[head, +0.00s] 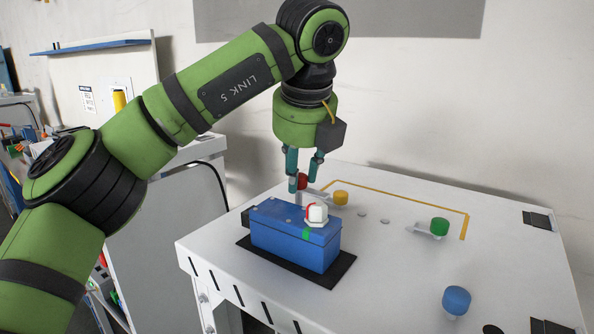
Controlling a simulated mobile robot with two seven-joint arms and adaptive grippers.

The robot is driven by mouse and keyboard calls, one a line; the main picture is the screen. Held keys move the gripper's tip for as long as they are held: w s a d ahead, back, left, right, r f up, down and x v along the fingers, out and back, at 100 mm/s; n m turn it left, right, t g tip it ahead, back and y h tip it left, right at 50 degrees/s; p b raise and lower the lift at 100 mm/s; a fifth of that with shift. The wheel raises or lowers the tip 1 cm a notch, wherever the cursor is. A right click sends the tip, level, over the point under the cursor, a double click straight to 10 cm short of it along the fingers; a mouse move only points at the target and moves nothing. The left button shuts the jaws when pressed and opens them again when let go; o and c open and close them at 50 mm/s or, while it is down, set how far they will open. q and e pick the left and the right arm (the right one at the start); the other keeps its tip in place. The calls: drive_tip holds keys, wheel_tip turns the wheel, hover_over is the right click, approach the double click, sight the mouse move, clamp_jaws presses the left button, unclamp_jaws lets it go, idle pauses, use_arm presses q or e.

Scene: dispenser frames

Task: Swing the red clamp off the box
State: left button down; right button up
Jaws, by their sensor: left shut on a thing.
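A blue box (285,240) sits on a black mat (335,272) on the white table. A white faceted knob with a red part (316,214) is on top of the box, near its right end. The red clamp's round red knob (303,182) shows just behind the box. My left gripper (301,187) points down with its teal fingers around this red knob and is shut on it. The near finger hides part of the knob, and the clamp's arm is mostly hidden, so I cannot tell whether it touches the box. My right gripper is not in view.
A yellow knob (341,198) stands close to the right of the gripper. A green knob (439,226) on a grey bar and a blue knob (456,300) are farther right. A yellow line (410,198) marks the tabletop. The table between box and green knob is mostly clear.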

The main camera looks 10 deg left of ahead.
use_arm(q)
drive_tip(key=shift+w+r, duration=0.1)
drive_tip(key=shift+r, duration=0.2)
drive_tip(key=c, duration=1)
unclamp_jaws()
drive_tip(key=shift+w+f, duration=0.2)
drive_tip(key=v, duration=1.2)
drive_tip(key=shift+s+d+f, duration=0.1)
